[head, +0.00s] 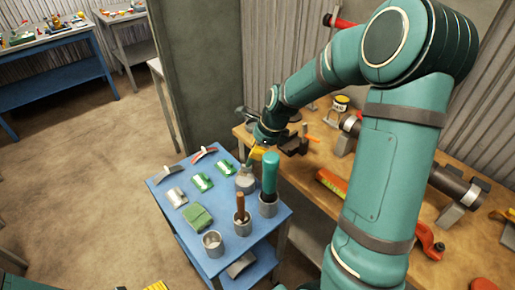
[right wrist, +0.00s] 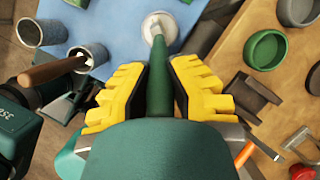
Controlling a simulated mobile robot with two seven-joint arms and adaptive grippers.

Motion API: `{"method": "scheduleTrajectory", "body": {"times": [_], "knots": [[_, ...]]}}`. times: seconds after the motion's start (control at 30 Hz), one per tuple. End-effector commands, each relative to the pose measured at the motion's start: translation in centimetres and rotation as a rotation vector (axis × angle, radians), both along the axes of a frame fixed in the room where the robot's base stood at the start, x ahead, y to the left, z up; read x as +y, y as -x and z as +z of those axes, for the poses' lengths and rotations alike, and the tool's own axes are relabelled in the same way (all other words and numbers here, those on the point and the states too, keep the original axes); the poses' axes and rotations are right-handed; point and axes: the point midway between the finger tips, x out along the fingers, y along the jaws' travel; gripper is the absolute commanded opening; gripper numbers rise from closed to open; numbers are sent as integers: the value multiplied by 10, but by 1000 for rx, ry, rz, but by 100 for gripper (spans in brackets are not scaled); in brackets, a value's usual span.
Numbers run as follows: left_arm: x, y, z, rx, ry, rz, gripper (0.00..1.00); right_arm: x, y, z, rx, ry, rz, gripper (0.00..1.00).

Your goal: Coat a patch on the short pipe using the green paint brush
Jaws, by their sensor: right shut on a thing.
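My right gripper (head: 259,153) is shut on the green paint brush (right wrist: 158,80), with yellow fingers either side of its green handle. The brush points down at a pale pot (head: 245,182) on the blue cart; its head shows at the pot's mouth in the right wrist view (right wrist: 161,30). Whether the bristles touch the contents cannot be told. I cannot tell which is the short pipe.
The wooden bench (head: 395,237) carries an orange level (head: 330,186). Floor left is clear.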

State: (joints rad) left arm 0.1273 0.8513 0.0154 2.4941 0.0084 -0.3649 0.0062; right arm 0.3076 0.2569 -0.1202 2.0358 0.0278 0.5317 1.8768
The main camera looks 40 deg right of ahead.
Motion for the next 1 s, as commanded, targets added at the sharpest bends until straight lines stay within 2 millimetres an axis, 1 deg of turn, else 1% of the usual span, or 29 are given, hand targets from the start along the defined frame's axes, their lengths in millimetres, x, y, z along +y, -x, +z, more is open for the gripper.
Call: {"method": "scheduleTrajectory", "body": {"times": [0.53, 1.0], "knots": [[0, 0, 0, -1, 0, 0, 93, 0, 0, 0, 0, 0, 0, 0], [0, 0, -3, -1, 0, 0, 93, 0, 0, -5, 0, 0, 0, 0]]}}
